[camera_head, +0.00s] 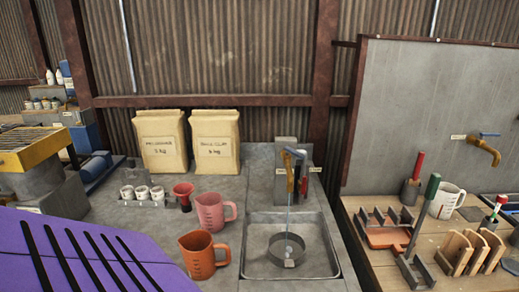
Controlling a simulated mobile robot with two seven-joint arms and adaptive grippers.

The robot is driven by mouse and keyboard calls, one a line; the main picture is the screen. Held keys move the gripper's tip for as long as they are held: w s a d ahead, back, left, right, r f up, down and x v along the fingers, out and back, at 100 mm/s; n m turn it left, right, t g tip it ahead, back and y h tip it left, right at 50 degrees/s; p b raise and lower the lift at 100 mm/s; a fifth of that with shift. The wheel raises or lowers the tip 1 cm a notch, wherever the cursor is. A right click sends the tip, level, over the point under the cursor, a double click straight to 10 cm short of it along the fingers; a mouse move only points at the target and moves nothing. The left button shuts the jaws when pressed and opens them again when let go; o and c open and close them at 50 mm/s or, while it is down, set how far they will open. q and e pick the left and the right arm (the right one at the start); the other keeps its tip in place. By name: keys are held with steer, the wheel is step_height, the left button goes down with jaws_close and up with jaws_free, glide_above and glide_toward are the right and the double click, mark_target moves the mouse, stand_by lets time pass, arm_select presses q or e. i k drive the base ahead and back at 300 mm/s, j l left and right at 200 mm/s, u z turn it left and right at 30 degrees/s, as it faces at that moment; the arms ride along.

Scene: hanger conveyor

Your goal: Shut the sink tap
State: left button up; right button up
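The sink tap (291,172) is brass-coloured with a blue lever on top. It is fixed to a grey upright block behind the sink (325,262). A thin, pale blue line like a stream of water (289,217) runs down from the spout into a round metal ring or sieve (270,249) in the basin. The lever's exact position is too small to tell. Neither of my grippers is in view, and nothing touches the tap.
An orange jug (201,255) and a pink jug (211,212) stand left of the sink. Two paper bags (163,141) stand behind. Another tap (484,147) is on the right panel, above a cluttered wooden bench. A purple slotted surface (85,260) fills the lower left.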

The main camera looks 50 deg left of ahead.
mark_target(288, 150)
steer(key=u, duration=1.35)
